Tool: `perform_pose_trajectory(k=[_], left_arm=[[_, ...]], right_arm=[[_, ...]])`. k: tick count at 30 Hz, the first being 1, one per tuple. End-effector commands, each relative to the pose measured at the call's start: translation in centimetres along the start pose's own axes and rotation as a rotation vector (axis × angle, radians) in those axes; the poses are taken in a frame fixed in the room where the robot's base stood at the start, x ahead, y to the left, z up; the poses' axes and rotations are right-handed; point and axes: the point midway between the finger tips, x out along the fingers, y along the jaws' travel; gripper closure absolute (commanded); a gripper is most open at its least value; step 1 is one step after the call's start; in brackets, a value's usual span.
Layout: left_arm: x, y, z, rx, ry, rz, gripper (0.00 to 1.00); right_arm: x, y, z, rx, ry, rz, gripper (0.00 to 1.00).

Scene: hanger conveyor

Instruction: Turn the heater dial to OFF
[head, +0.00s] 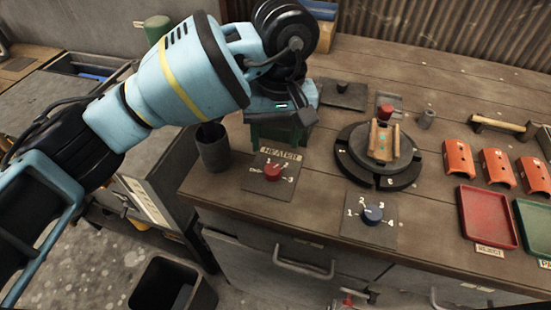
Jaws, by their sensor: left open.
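The heater dial is a red knob (273,172) on a dark square plate (263,190) near the bench's front edge, under a HEATER label (281,152). Marks 1, 2 and 3 and a small word, probably Off, at the left surround it. I cannot tell which mark the knob points to. My left gripper (284,112) is above and behind the dial, apart from it. It is open, with its fingers mostly hidden by its own dark body. My right gripper is not in view.
A dark cup (213,147) stands left of the dial. A second dial with a blue-grey knob (373,213) is at the right. Behind it is a round black turntable (350,155). A red tray (487,218) and orange parts (458,158) lie farther right.

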Motion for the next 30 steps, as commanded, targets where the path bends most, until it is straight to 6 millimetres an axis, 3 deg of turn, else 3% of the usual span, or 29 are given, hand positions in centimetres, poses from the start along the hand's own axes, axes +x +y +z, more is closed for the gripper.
perform_pose_trajectory(k=[7, 21, 30], left_arm=[[1.0, 0.0, 0.1, -0.001, -0.003, 0.000, 0.46], [7.1, 0.1, 0.1, -0.002, -0.003, 0.003, 0.46], [7.9, 0.1, 0.1, -0.003, -0.002, 0.004, 0.46]], right_arm=[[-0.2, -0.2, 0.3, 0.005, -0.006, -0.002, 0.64], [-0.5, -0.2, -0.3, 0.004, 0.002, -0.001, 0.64], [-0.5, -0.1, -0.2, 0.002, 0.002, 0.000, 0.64]])
